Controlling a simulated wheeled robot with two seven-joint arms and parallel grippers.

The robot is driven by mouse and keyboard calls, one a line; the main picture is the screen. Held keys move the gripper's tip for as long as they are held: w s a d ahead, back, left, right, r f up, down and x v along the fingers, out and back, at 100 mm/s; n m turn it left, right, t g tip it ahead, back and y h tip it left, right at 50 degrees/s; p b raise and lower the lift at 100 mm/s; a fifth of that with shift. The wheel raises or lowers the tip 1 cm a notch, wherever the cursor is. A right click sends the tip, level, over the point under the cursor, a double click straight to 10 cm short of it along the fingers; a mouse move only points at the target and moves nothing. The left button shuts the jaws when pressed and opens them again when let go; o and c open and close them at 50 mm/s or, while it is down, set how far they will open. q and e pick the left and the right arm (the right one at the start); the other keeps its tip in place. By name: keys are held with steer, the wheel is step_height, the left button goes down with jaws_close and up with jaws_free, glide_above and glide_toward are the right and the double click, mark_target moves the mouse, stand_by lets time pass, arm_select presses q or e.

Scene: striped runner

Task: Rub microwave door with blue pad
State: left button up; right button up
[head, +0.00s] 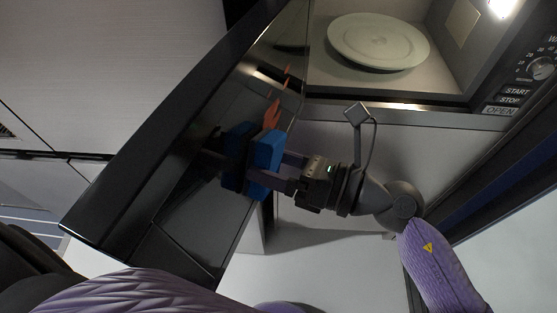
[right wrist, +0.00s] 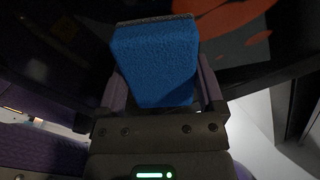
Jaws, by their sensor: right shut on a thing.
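The microwave door (head: 170,140) is dark and glossy and stands swung open toward the left in the head view. Orange-red smears (head: 273,108) show on its surface; a large orange patch (right wrist: 228,24) also shows in the right wrist view. My right gripper (head: 272,172) is shut on the blue pad (head: 267,152). The pad also fills the space between the fingers in the right wrist view (right wrist: 155,62). The pad is at the door's surface beside its reflection, just below the smears; I cannot tell if it touches. My left gripper is not in view.
The open microwave cavity holds a pale round plate (head: 378,42). The control panel (head: 520,85) with a dial is at the right. A white counter or cabinet front lies below the cavity, behind my right arm.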

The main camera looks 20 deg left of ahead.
steer(key=shift+a, duration=0.8)
